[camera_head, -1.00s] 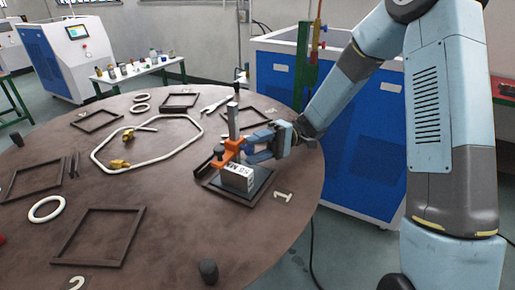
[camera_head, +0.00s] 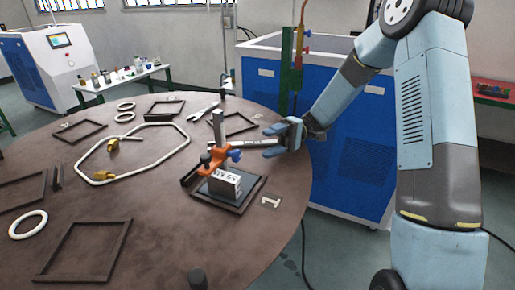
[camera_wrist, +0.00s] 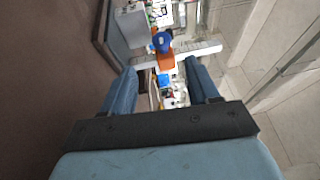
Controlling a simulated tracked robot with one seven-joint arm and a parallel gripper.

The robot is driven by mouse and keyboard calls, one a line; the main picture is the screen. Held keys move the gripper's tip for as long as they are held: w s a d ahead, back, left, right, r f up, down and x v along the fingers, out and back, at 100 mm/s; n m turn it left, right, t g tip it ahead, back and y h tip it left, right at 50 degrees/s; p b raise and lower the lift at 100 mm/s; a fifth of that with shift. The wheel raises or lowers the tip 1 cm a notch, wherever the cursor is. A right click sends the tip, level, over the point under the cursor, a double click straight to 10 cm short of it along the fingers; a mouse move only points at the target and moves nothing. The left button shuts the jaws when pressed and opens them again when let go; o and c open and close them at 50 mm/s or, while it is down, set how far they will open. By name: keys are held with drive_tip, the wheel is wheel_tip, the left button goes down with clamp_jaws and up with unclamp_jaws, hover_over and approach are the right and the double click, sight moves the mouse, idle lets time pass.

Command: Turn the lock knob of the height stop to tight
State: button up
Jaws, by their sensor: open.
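The height stop is an orange clamp (camera_head: 217,156) on an upright grey post (camera_head: 218,132). Its blue lock knob (camera_head: 235,155) sits on the right side of the clamp. In the wrist view the blue knob (camera_wrist: 162,42) and orange clamp (camera_wrist: 165,61) lie beyond the fingertips, near the top. My gripper (camera_head: 266,142) is right of the knob, open and apart from it. In the wrist view the space between the fingers (camera_wrist: 160,85) holds nothing. I cannot read from the knob whether it is tight.
A marked grey block (camera_head: 225,184) sits on the black base plate (camera_head: 245,196) below the clamp. A wrench (camera_head: 203,111), white tube loop (camera_head: 88,155) and dark frames (camera_head: 85,250) lie around the round table. The blue cabinet (camera_head: 345,150) stands behind my arm.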

drive_tip(key=shift+v, duration=1.8)
drive_tip(key=shift+s+d+r, duration=0.1)
drive_tip(key=shift+s+r, duration=0.05)
drive_tip(key=shift+s, duration=0.15)
drive_tip(key=s+d+r+m+t+h, duration=0.4)
drive_tip(key=s+d+r+t+h, duration=0.2)
drive_tip(key=s+d+t, duration=0.3)
drive_tip(key=s+d+r+m+t+h, duration=0.4)
drive_tip(key=s+d+r+t+h, duration=0.3)
drive_tip(key=s+d, duration=0.4)
drive_tip(key=shift+s+d+r+m+t, duration=0.25)
drive_tip(key=shift+s+r+t, duration=0.35)
drive_tip(key=shift+t, duration=0.8)
